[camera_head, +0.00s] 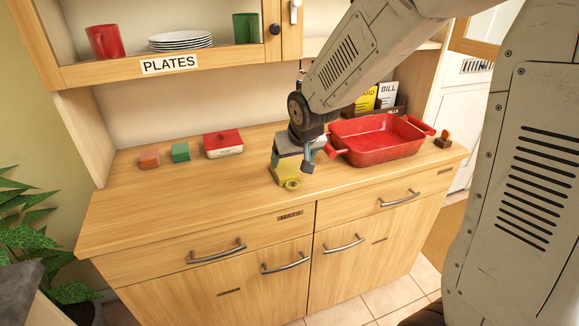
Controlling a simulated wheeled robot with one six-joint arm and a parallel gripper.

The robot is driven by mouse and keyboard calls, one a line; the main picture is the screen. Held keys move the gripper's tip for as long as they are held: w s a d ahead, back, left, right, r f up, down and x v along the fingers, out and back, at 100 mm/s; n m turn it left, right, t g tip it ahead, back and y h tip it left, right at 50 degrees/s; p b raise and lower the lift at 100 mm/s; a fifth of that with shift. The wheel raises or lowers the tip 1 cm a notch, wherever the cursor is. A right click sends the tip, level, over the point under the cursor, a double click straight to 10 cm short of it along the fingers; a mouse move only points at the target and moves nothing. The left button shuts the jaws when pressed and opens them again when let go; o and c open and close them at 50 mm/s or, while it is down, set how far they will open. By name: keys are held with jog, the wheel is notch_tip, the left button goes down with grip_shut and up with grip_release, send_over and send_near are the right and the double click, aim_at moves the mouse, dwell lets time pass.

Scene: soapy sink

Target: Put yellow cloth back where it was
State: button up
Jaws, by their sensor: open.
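A small yellow thing (286,178) with a ring-like front end sits on the wooden sideboard top (180,205), near its front edge. It may be the yellow cloth, but its shape is too small and too covered to be sure. My gripper (293,160) is open and points down right above and around the yellow thing's back part, hiding some of it. I cannot tell whether the fingers touch it. No other cloth shows in the view.
A red baking dish (375,142) stands close right of my gripper, with a card holder (390,106) behind. A red-lidded box (223,143), a green block (180,152) and an orange block (149,158) stand left. The front left counter is clear. A shelf (170,70) overhangs the back.

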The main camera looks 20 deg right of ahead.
jog(key=s+d+r+g, duration=0.1)
jog(key=s+r, duration=0.2)
jog(key=s, duration=0.7)
jog(key=s+r+g, duration=0.2)
jog(key=s+r, duration=0.2)
jog(key=s, duration=0.7)
jog(key=s+d+r+g, duration=0.1)
jog(key=s+r, duration=0.3)
jog(key=s, duration=0.7)
jog(key=shift+d+r+g, duration=0.15)
jog(key=shift+d+g, duration=0.15)
jog(key=shift+d, duration=0.05)
